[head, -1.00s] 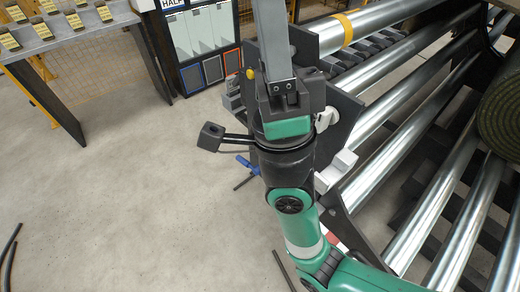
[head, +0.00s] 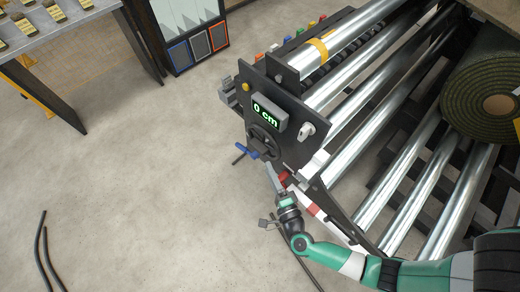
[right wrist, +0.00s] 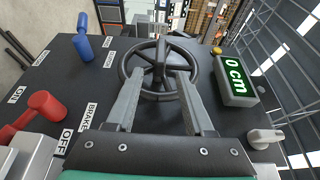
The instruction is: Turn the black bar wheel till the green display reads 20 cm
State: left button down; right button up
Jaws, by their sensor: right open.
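The black bar wheel (head: 264,143) is on the dark side panel of the roller machine. In the right wrist view the wheel (right wrist: 192,62) has a round rim and a raised bar across its middle. The green display (head: 266,111) above it reads 0 cm; it also shows in the right wrist view (right wrist: 235,77). My right gripper (head: 268,165) is at the wheel. In the right wrist view its open fingers (right wrist: 160,74) lie on either side of the bar, in front of the rim. Contact cannot be told. My left gripper is out of view.
A blue lever (right wrist: 82,48) and a red lever (right wrist: 40,112) stand left of the wheel in the right wrist view. A white knob (right wrist: 265,138) and yellow button (right wrist: 216,51) are to the right. A turf roll (head: 485,95) lies on the metal rollers. Open floor (head: 150,180) is at left.

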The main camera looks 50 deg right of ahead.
aim_at(262, 156)
jog(key=b+x, duration=0.2)
jog(key=x, duration=0.7)
jog(key=shift+a+r, duration=0.1)
grip_shut()
dwell(1.0)
